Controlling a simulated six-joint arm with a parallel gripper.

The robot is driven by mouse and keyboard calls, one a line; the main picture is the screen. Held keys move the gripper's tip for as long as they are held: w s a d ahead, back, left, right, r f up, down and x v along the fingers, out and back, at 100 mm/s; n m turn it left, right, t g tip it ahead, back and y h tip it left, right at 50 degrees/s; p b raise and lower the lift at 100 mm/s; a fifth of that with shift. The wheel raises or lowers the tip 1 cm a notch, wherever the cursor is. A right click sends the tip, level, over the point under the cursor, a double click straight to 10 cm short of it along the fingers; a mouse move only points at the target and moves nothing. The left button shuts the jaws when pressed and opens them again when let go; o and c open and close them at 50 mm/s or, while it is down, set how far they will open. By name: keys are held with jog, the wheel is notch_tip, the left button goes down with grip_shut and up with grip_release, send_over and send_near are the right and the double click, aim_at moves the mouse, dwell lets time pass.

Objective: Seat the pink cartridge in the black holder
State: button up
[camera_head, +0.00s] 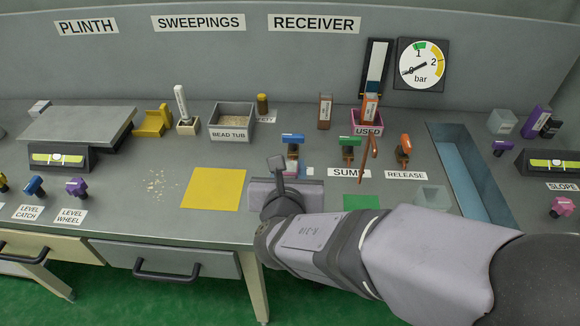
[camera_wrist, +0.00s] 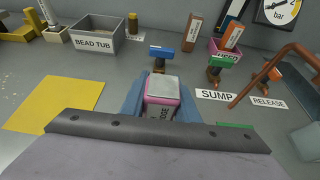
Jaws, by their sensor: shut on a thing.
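The pink cartridge shows in the wrist view (camera_wrist: 161,97), with a pale grey top and a partly hidden label. My gripper (camera_wrist: 160,92) is shut on it, one blue finger on each side. The cartridge looks roughly upright in front of the blue-handled valve; whether its bottom touches anything is hidden. In the head view my gripper (camera_head: 285,185) is over the bench, right of the yellow mat, and mostly covers the cartridge. I cannot make out the black holder for sure in either view; it may be hidden beneath the gripper.
A blue-handled valve (camera_head: 292,139) stands just behind the gripper. Green (camera_head: 350,143) and orange (camera_head: 405,145) valves and a bent brown pipe (camera_head: 367,160) stand to its right. The yellow mat (camera_head: 213,189) is clear. The bead tub (camera_head: 232,121) stands behind it.

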aim_at(292, 171)
jog(key=shift+f+b, duration=0.35)
jog(key=shift+f, duration=0.1)
jog(key=o, duration=1.2)
jog(key=shift+r, duration=0.1)
jog(key=p+v, duration=0.1)
jog(key=v, duration=0.4)
jog(key=shift+s, duration=0.15)
jog(key=shift+b+v, duration=0.55)
jog(key=shift+v, duration=0.4)
jog(key=shift+r, duration=0.1)
